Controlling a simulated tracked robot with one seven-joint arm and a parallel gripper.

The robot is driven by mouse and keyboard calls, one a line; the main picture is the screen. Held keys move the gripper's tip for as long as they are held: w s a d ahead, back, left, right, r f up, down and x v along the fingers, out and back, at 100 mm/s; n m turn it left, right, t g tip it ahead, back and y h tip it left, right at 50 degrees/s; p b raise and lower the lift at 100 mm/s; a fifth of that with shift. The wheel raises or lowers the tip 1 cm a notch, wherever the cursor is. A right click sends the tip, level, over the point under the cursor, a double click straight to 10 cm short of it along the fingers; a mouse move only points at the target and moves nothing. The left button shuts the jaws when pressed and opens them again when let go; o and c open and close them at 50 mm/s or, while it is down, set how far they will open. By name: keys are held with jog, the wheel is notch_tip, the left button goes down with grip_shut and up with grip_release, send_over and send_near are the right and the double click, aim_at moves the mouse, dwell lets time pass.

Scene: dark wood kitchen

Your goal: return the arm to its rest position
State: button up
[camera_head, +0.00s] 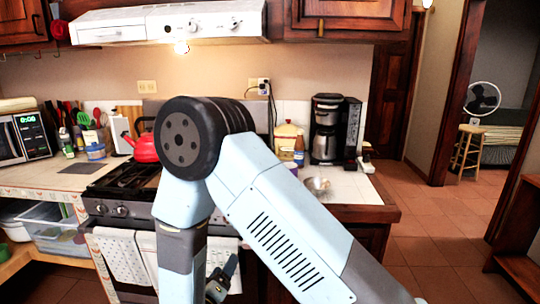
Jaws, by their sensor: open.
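My blue-grey arm fills the middle of the view, bent at a large dark joint in front of the stove (110,190). One link runs from this joint to the lower right, and the other hangs down toward the bottom edge. My gripper (222,278) shows as a small dark shape beside the hanging link, low in front of the oven. It is open, and I see nothing held in it. The arm hides part of the stove and counter, and the lower arm is cut off by the frame.
A red kettle (146,148) stands on the stove. White towels (122,256) hang on the oven front. A coffee maker (326,130) and a small bowl (318,185) are on the right counter (362,187). The tiled floor (440,225) is open at right, before a doorway with a stool (467,148).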

jog(key=d+r+m+g+h, duration=0.2)
jog(key=d+r+g+h, duration=0.15)
jog(key=d+r, duration=0.4)
jog(key=w+d+r+m+g+h, duration=0.15)
jog(key=d+r+g, duration=0.25)
jog(key=d, duration=0.6)
jog(key=d+r+m+g+h, duration=0.35)
jog(key=d+r, duration=0.25)
jog(key=d, duration=0.2)
jog(key=s+d+r+y, duration=0.5)
jog(key=s+r+y, duration=0.1)
jog(key=s, duration=0.2)
jog(key=s+d+r+y, duration=0.6)
jog(key=s+r+y, duration=0.1)
jog(key=s, duration=0.1)
jog(key=shift+s+g, duration=0.3)
